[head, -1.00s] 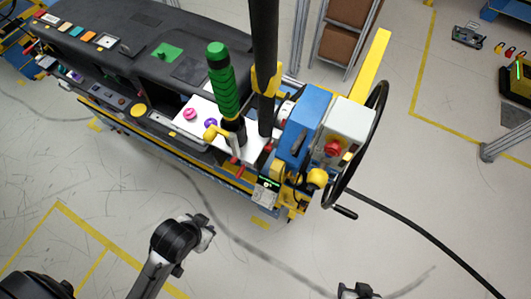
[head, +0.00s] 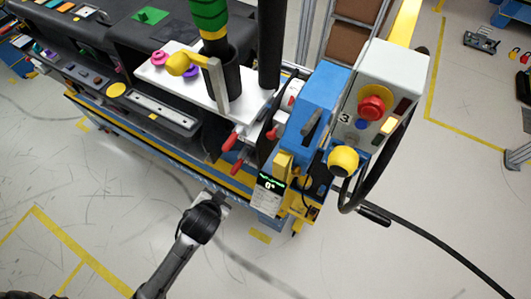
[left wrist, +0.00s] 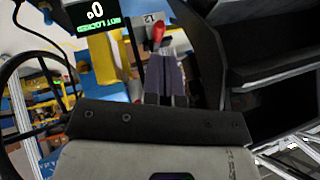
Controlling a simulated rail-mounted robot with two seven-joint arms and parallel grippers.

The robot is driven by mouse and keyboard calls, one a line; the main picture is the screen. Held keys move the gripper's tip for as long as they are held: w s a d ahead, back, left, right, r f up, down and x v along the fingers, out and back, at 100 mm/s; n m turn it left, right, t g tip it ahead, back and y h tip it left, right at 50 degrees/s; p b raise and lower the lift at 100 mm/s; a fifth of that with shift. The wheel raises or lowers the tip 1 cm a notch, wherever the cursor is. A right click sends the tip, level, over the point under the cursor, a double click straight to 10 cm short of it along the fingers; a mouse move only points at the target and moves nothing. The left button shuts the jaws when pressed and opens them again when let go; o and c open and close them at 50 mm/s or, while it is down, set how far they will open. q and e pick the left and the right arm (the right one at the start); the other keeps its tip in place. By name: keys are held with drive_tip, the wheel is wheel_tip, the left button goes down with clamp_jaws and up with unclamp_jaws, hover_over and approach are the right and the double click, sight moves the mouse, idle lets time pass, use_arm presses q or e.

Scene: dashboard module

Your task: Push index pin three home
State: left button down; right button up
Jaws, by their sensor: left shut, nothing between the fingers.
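My left gripper (head: 219,199) is below the front edge of the dashboard module (head: 112,78) in the head view. In the left wrist view its fingers (left wrist: 165,78) are together and empty, pointing toward a red-tipped handle (left wrist: 158,32) with a small number label beside it. Red-tipped handles (head: 231,141) stick out from the module's front in the head view. A yellow ball knob (head: 343,160) sits below a grey box (head: 390,70) marked 3. I cannot tell which part is index pin three. My right gripper is out of view.
A small display (head: 269,185) reads 0°; in the left wrist view the display (left wrist: 97,12) also says NOT LOCKED. A red button (head: 373,107) is on the grey box. A black cable runs across the floor at right. The floor in front is clear.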

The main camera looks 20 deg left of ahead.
sight(269, 137)
use_arm(q)
drive_tip(key=w+m+t, duration=0.6)
drive_tip(key=m, duration=0.1)
drive_tip(key=w+d+r+m+t+h, duration=0.2)
drive_tip(key=d+r+m+t+h, duration=0.1)
drive_tip(key=m, duration=0.6)
drive_tip(key=shift+d+r+t+h, duration=0.4)
drive_tip(key=shift+d+t+h, duration=0.3)
drive_tip(key=shift+d, duration=0.4)
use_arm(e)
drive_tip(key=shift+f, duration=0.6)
use_arm(q)
drive_tip(key=w, duration=0.4)
drive_tip(key=w+d, duration=0.1)
drive_tip(key=w, duration=0.7)
drive_tip(key=shift+w+d+p, duration=0.15)
drive_tip(key=shift+w+p, duration=0.1)
drive_tip(key=shift+p, duration=0.05)
drive_tip(key=shift+w, duration=0.65)
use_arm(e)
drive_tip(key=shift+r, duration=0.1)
